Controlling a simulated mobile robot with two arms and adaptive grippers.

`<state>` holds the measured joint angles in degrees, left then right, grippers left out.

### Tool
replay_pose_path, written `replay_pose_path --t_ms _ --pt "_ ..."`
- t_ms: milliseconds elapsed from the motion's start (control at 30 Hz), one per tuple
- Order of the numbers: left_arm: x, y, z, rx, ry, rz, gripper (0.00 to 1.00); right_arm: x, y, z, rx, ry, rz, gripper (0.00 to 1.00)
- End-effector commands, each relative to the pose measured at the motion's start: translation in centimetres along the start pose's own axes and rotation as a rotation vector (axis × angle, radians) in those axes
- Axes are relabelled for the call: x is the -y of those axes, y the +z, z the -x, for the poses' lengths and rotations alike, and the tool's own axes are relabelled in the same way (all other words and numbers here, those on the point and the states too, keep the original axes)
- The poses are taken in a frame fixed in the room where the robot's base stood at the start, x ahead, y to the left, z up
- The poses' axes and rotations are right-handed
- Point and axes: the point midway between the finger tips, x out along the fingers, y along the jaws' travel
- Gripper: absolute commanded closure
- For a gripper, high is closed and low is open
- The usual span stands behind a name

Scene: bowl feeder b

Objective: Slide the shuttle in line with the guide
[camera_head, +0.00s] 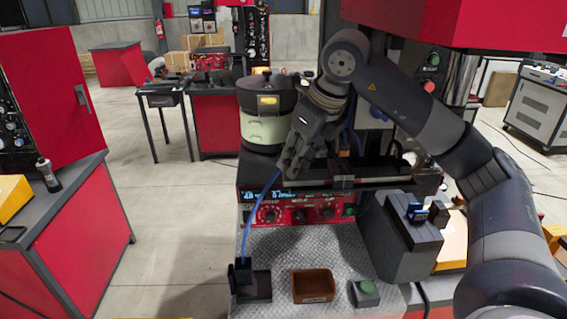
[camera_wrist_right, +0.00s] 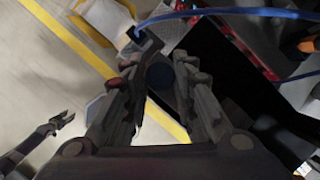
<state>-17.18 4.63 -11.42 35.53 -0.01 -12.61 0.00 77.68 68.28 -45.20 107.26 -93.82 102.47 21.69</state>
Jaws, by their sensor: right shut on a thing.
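My right gripper (camera_head: 290,168) reaches down at the left end of a dark rail-like track (camera_head: 385,168) above the red control panel. In the right wrist view its fingers (camera_wrist_right: 160,88) are closed around a dark rounded piece (camera_wrist_right: 160,72), which may be the shuttle. The fingers hide most of this piece in the head view. I cannot tell which part of the dark track is the guide, or whether the piece is in line with it. My left gripper (camera_wrist_right: 62,122) shows small in the right wrist view, apart from everything, with its fingers seemingly spread.
A green-and-black bowl feeder (camera_head: 265,120) stands behind the panel (camera_head: 290,212). A blue cable (camera_head: 258,205) runs to a black stand (camera_head: 250,283). A brown tray (camera_head: 313,285) and a green button (camera_head: 366,288) sit in front. A dark grey block-shaped unit (camera_head: 400,240) stands right.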

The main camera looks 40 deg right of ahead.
Motion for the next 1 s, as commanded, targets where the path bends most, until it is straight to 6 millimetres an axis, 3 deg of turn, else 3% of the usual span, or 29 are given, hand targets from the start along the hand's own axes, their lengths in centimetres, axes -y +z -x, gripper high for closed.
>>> replay_pose_path --t_ms 167,200,300,667,1000 --pt "0.0 0.0 0.1 0.000 0.001 -0.001 0.60 -0.1 0.1 0.0 0.001 0.001 0.001 1.00" --pt "0.0 0.0 0.1 0.000 0.001 -0.001 0.60 -0.1 0.1 0.0 0.001 0.001 0.001 0.70" --pt "-0.1 0.0 0.1 0.000 0.001 -0.001 0.60 -0.1 0.1 0.0 0.001 0.001 0.001 0.54" --pt "-0.1 0.2 0.1 0.002 0.001 -0.001 0.60 -0.1 0.1 0.4 0.001 0.001 0.001 0.54" --pt "-0.1 0.0 0.1 0.000 0.001 0.000 0.60 -0.1 0.2 5.6 0.004 0.002 0.002 0.54"
